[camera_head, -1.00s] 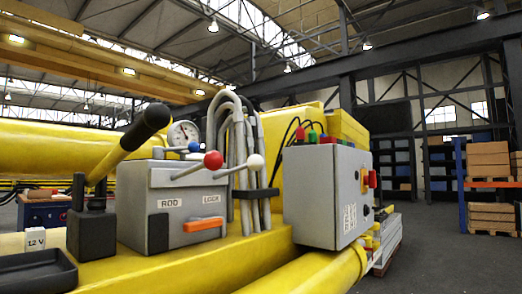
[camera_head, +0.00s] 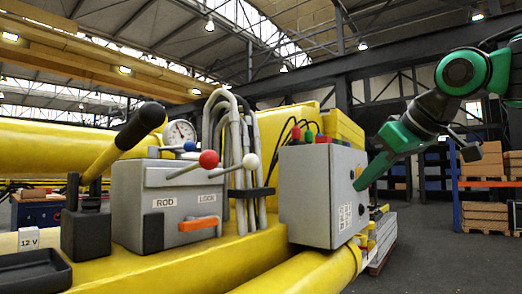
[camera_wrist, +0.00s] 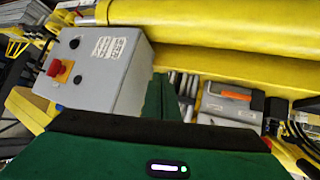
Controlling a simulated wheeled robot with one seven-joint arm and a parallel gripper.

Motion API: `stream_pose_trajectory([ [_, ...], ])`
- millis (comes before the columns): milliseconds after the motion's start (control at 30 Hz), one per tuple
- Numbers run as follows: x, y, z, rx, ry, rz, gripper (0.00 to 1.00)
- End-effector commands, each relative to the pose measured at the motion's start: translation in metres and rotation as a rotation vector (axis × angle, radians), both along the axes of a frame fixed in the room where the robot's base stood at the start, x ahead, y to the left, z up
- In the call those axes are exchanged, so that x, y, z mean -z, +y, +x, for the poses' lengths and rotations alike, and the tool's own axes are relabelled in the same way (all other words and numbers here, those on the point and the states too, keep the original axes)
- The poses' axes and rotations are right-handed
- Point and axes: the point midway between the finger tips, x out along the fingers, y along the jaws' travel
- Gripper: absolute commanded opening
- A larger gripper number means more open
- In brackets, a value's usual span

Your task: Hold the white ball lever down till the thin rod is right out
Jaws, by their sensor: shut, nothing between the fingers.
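The white ball lever (camera_head: 251,161) sticks out to the right from the grey valve box (camera_head: 171,193), its ball at about the height of the red ball lever (camera_head: 208,159). The box carries ROD and LOCK labels and an orange handle (camera_head: 198,224). My gripper (camera_head: 360,184) is shut and empty, beside the right face of the grey control box, well right of the white ball. In the wrist view its green fingers (camera_wrist: 161,98) point towards the machine; the valve box (camera_wrist: 230,104) lies beyond, to the right. I cannot make out the thin rod.
The grey control box (camera_head: 322,193) stands between my gripper and the levers. Grey hoses (camera_head: 238,150) rise behind the white ball. A black-knobbed hand lever (camera_head: 140,127) stands at left. The control box's red stop button (camera_wrist: 60,70) shows in the wrist view.

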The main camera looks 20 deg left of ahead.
Motion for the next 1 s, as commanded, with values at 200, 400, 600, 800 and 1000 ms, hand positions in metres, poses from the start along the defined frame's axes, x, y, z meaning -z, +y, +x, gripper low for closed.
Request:
stream_pose_trajectory([
  [200, -0.106, 0.117, -0.058, -0.358, -0.250, 0.008, 0.00],
  [400, -0.145, 0.158, -0.099, -0.510, -0.362, 0.014, 0.00],
  [600, -0.151, 0.163, -0.106, -0.535, -0.380, 0.015, 0.00],
  [800, -0.151, 0.163, -0.105, -0.533, -0.378, 0.014, 0.00],
  [1000, -0.145, 0.173, -0.100, -0.535, -0.375, 0.015, 0.00],
])
